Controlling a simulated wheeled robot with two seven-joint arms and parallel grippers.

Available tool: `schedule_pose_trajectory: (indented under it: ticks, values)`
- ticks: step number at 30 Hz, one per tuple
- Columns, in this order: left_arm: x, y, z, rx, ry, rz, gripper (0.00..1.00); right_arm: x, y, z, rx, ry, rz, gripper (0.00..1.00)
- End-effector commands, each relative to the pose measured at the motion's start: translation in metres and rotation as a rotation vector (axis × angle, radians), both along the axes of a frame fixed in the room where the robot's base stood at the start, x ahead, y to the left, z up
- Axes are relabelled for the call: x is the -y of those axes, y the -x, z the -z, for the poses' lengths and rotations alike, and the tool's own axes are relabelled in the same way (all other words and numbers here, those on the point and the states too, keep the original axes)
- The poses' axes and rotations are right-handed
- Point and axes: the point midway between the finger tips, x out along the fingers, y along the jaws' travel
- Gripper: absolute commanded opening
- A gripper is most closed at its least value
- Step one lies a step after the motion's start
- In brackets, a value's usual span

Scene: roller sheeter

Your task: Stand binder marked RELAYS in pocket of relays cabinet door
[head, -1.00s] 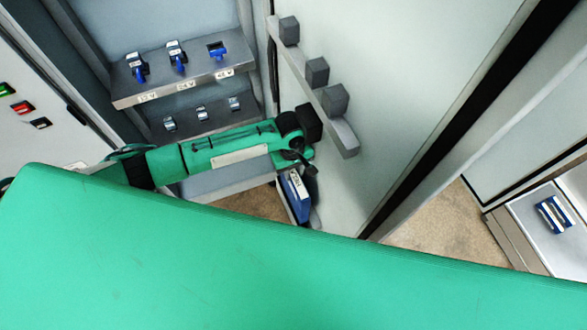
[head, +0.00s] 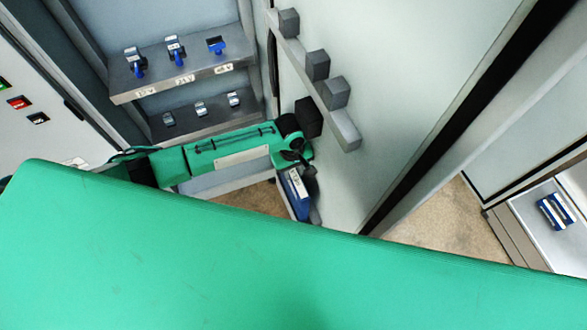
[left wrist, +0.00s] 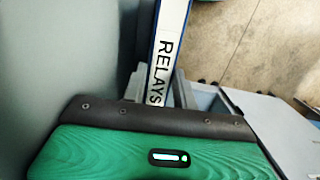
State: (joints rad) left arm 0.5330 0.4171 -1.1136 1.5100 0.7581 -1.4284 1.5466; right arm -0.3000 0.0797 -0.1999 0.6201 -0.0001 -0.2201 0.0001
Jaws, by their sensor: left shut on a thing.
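The binder marked RELAYS is blue with a white label. In the head view the binder (head: 301,202) is close to the inner face of the open cabinet door (head: 420,80), below my left gripper (head: 309,176). My left gripper is shut on it. In the left wrist view the RELAYS spine (left wrist: 168,50) runs up from the gripper's edge, label readable. I cannot tell whether the binder's lower end is inside; my green arm hides part of that area. My right gripper is not in view.
Grey blocks on a rail (head: 345,134) stick out from the door above the gripper. Cabinet shelves (head: 185,78) with blue-handled switches stand at left. Another blue-and-white object (head: 554,212) lies on a grey surface at right. Bare floor (head: 440,225) shows below the door.

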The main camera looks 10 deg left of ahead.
Motion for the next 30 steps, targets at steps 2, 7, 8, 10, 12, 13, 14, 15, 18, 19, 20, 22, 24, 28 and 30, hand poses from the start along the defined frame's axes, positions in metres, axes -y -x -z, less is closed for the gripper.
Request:
schedule_pose_trajectory:
  ticks: [2,7,8,10,12,13,14,15,18,19,20,22,24,28,30]
  values:
    - [0.0,0.0,0.002,0.001,0.001,0.0,0.0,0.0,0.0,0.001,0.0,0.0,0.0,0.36]
    - [0.0,0.0,0.007,0.0,0.001,0.001,0.0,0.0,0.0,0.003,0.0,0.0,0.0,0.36]
    - [0.0,0.0,0.008,0.0,0.001,0.001,0.0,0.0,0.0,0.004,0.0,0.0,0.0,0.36]
    - [0.0,0.0,0.01,0.0,0.001,0.001,0.0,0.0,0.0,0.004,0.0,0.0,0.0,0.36]
    - [0.0,0.0,0.012,0.0,0.001,0.0,0.0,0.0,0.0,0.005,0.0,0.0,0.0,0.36]
    - [0.0,0.0,0.013,0.0,0.001,0.0,0.0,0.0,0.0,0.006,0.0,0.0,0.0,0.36]
    - [0.0,0.0,0.014,0.0,0.001,0.0,0.0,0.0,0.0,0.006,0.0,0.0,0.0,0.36]
    - [0.001,0.0,0.015,0.0,0.001,0.0,0.0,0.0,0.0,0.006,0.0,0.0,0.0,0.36]
    - [0.001,0.0,0.018,0.0,0.001,0.0,0.0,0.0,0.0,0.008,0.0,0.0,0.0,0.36]
    - [0.001,0.0,0.019,0.0,0.001,0.0,0.0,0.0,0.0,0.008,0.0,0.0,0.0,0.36]
    - [0.001,0.0,0.02,0.0,0.002,0.0,0.0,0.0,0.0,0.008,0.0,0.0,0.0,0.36]
    - [0.001,0.0,0.022,0.0,0.002,0.0,0.0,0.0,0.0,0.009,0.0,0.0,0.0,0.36]
    - [0.001,-0.001,0.024,0.0,0.002,0.0,0.0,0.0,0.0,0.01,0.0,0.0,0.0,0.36]
    - [0.001,-0.001,0.028,0.001,0.002,0.0,0.0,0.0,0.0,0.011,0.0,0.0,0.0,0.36]
    - [0.001,0.0,0.03,0.001,0.002,0.0,0.0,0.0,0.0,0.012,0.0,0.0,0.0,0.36]
